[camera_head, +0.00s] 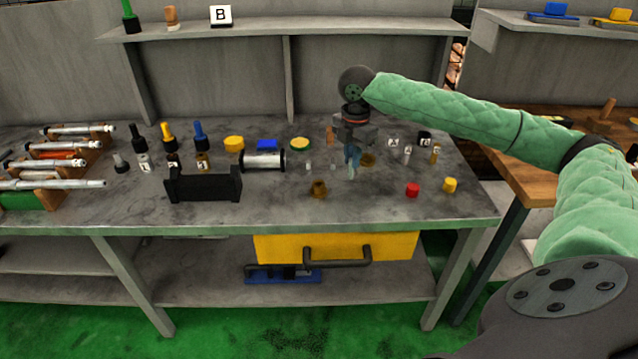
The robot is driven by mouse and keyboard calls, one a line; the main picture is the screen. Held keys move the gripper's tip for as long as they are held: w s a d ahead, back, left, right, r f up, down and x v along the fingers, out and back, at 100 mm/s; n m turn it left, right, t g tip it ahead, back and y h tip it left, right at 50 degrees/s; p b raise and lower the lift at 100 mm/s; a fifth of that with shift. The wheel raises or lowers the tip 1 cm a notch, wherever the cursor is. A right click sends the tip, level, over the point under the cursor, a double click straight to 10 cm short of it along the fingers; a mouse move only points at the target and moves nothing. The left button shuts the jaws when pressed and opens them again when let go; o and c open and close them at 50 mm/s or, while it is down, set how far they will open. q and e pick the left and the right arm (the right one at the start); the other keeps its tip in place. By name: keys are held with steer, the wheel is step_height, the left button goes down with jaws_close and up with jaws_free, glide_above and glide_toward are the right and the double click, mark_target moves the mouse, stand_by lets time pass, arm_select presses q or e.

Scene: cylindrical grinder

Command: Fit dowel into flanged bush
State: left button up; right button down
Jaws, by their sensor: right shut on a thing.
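My right gripper (353,160) points down over the right part of the grey workbench, its bluish fingers close to the top. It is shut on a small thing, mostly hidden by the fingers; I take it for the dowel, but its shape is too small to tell. A bronze flanged bush (318,188) stands on the bench in front and to the left of the gripper, apart from it. Another bronze round piece (368,160) sits just right of the fingers. Small pale pins (308,166) stand to the left. My left gripper is not in view.
A red cap (412,190) and a yellow cap (449,185) stand at the front right. A black cradle (203,185) and a metal spool (262,161) are to the left. Labelled small parts (407,153) stand right of the gripper.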

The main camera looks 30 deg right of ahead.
steer(key=shift+w+a+f+p, duration=0.45)
steer(key=shift+w+a+f, duration=0.15)
steer(key=shift+w+f, duration=1.1)
steer(key=shift+w+a+f+p, duration=0.5)
steer(key=shift+w+a+f, duration=0.1)
steer(key=shift+w+f, duration=1.05)
steer(key=shift+w+a+f+p, duration=0.45)
steer(key=shift+w+a+f, duration=0.15)
steer(key=shift+w+f, duration=1.1)
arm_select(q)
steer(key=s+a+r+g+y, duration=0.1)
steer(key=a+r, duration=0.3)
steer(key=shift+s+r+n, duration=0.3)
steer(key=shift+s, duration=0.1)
arm_select(e)
steer(key=shift+s+f, duration=0.1)
steer(key=shift+s, duration=0.05)
steer(key=c, duration=1.4)
jaws_free()
steer(key=shift+f, duration=0.1)
steer(key=shift+c, duration=0.2)
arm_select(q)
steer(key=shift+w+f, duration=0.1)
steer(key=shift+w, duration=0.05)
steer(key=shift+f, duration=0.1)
